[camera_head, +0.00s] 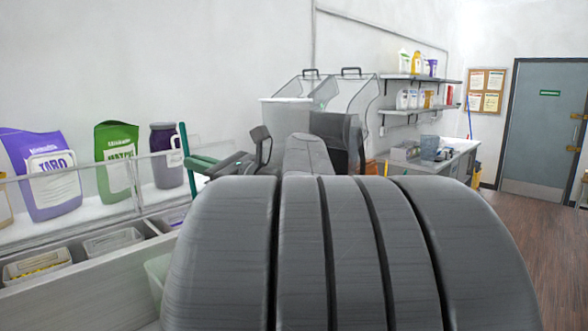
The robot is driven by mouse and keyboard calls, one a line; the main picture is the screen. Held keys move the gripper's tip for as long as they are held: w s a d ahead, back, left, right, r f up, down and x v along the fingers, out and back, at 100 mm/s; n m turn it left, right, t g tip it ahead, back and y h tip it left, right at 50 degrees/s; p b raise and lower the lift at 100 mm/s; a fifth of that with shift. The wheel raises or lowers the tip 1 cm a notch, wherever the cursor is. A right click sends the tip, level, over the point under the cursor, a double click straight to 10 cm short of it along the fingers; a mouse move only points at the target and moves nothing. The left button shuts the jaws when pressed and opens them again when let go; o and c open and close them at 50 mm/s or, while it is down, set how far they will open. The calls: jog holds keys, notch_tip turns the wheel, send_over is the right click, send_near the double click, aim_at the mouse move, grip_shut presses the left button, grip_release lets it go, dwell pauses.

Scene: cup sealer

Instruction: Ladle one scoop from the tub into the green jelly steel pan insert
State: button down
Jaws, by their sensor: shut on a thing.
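My gripper (222,165) is at left of centre, partly hidden behind my own arm. It is shut on a green handle (187,158), which looks like the ladle's. The ladle's bowl is not visible, so I cannot tell whether it holds anything. A pale tub-like container (285,108) shows behind my arm; I cannot tell if it is the task's tub. Steel pan inserts sit in the counter at lower left, one with yellow contents (38,265) and one paler (112,242). I cannot make out a green jelly insert; my arm hides part of the counter.
A glass guard (100,180) runs along the counter. On the ledge stand a purple bag (45,172), a green bag (117,155) and a dark purple jar (167,155). Clear bins (352,98) stand behind. Wall shelves (420,78), a side table and open floor (520,225) lie right.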

jog(key=w+a, duration=0.6)
jog(key=a, duration=0.1)
notch_tip(320, 180, down, 6)
jog(key=b, duration=0.5)
jog(key=shift+s+d+f, duration=0.15)
jog(key=shift+s+d, duration=0.15)
jog(key=shift+f, duration=0.15)
notch_tip(320, 180, down, 15)
jog(key=b, duration=1.1)
jog(key=shift+f, duration=0.15)
jog(key=shift+r, duration=0.2)
dwell(0.9)
